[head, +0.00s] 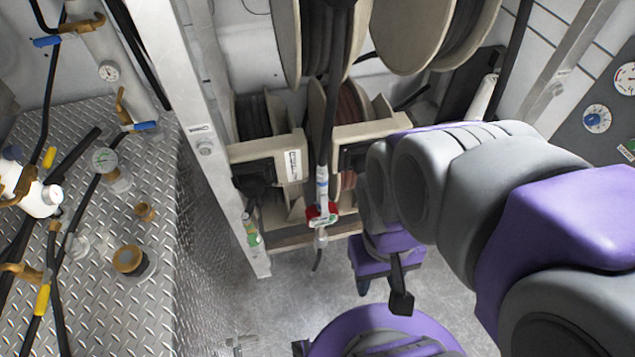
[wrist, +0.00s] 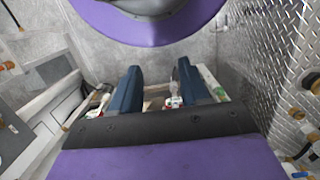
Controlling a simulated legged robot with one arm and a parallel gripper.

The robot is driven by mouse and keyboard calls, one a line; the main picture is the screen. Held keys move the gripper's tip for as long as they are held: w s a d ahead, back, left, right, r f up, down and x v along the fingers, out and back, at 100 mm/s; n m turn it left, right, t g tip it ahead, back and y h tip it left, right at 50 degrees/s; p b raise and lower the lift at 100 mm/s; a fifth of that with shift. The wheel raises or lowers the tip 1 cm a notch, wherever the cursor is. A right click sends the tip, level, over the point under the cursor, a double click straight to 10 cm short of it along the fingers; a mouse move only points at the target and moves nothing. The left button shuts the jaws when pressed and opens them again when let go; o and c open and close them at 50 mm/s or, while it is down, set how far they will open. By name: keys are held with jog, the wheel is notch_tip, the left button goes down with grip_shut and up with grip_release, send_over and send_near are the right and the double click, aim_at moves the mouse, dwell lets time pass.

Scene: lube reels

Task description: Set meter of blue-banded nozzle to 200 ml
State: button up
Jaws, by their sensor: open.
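The blue-banded nozzle (head: 322,185) hangs upright from a dark hose in the head view, in front of the reels. It has a white body with blue bands and a red meter (head: 322,214) low on it; the meter's reading is too small to tell. My gripper (wrist: 156,70) is open, its two dark blue fingers spread apart in the wrist view. In the head view it is right of and below the nozzle, apart from it. A small red-and-white part (wrist: 173,102) shows between the fingers in the wrist view; I cannot tell which nozzle it belongs to.
A green-marked nozzle (head: 250,232) hangs left of the blue-banded one, beside a white post (head: 222,130). Hose reels (head: 315,40) stand behind. A tread-plate bench (head: 150,210) with valves is at left; a gauge panel (head: 610,110) is at right.

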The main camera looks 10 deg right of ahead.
jog(key=shift+a, duration=0.5)
jog(key=c, duration=0.7)
grip_shut()
jog(key=shift+d, duration=0.15)
jog(key=shift+d, duration=0.15)
